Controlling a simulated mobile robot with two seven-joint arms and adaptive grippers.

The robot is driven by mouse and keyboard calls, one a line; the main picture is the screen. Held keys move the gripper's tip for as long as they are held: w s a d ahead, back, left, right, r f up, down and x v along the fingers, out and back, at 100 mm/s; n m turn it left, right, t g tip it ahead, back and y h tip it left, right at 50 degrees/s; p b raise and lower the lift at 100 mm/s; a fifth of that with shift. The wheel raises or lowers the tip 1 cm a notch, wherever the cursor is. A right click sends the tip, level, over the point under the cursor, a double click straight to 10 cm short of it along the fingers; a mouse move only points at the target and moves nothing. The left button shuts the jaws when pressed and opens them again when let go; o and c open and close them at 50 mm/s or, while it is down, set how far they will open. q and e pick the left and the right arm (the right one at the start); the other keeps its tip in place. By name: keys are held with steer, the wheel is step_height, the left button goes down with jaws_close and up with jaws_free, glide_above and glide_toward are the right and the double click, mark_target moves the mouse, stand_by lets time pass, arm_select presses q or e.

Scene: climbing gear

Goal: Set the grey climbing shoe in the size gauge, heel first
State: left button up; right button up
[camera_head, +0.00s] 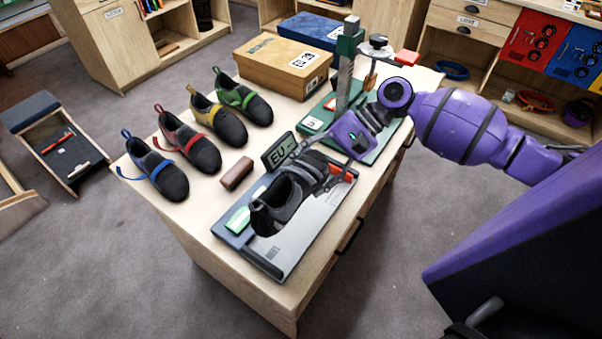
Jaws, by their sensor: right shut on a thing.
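The grey climbing shoe (268,216) is over the size gauge, its opening and heel end toward the lower left and its toe toward the upper right. The size gauge (297,240) has a blue-grey base, a shiny metal plate, a green block (237,220) near the heel end, a red part (341,172) near the toe end and an "EU" display (279,152) behind. My right gripper (307,157) is shut on the shoe's upper near the toe end and hides part of it. I cannot tell whether the sole touches the plate. My left gripper is not in view.
Several coloured climbing shoes (202,152) stand in a row at the table's left. A brown block (236,173) lies between them and the gauge. Shoeboxes (281,68) and a green-based stand (345,70) are at the back. The table's front edge is close to the gauge.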

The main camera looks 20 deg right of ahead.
steer(key=shift+d+f+b, duration=0.15)
steer(key=shift+f+b, duration=0.35)
steer(key=shift+f, duration=0.35)
step_height(320, 180, down, 3)
steer(key=shift+r+b, duration=0.2)
steer(key=shift+b, duration=0.55)
step_height(320, 180, down, 3)
steer(key=shift+r+b, duration=0.2)
steer(key=shift+b, duration=0.7)
steer(key=shift+f, duration=0.35)
steer(key=shift+f+b, duration=0.25)
steer(key=shift+b, duration=0.05)
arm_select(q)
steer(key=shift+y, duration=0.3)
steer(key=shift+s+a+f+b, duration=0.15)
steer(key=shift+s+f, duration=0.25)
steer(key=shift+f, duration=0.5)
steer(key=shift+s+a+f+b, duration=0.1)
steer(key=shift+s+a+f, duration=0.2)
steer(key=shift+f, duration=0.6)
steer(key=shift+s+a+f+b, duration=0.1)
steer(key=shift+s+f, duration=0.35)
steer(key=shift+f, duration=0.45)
arm_select(e)
steer(key=shift+f, duration=1.75)
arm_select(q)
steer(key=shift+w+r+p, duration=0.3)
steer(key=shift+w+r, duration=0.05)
arm_select(e)
steer(key=shift+d, duration=0.15)
